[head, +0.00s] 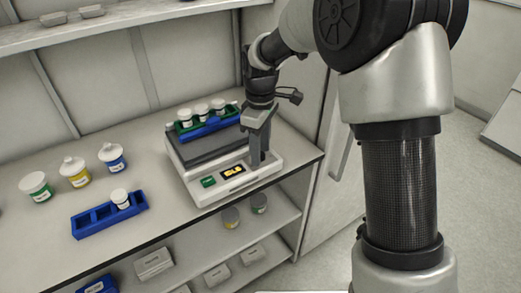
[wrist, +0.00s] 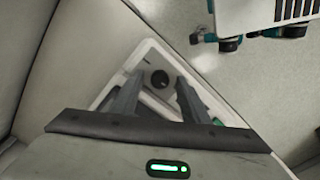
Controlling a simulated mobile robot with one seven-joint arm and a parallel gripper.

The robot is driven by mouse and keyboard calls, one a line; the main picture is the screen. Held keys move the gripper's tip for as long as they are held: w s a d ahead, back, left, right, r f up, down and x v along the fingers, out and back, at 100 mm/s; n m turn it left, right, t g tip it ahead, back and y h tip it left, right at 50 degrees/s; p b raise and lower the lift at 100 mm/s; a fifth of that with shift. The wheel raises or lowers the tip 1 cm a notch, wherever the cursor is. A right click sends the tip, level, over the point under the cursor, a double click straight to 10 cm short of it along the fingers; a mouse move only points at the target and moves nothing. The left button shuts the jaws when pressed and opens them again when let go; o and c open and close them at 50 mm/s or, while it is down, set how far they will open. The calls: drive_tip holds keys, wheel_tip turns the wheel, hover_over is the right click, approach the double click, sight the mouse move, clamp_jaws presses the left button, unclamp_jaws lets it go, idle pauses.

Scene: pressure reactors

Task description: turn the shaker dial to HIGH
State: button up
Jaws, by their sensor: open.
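The shaker (head: 210,190) is a white box on the bench, with a green button (head: 208,182) and a lit amber display (head: 233,171) on its front. My gripper (head: 258,160) points down over the right end of the shaker's front panel. The dial is hidden behind it in the head view. In the wrist view the round black dial (wrist: 160,78) shows between the tips of my two spread fingers (wrist: 160,84). The fingers are open, with a gap on each side of the dial. I cannot tell how far the tips are above the panel, nor the dial's setting.
A rack with white-capped vials (head: 202,113) sits on the shaker's platform, close to my gripper. A blue rack (head: 90,222) with one vial and several labelled jars (head: 75,175) stand to the left. A lower shelf (head: 270,225) holds small items.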

drive_tip(key=c, duration=1.1)
drive_tip(key=shift+o, duration=0.2)
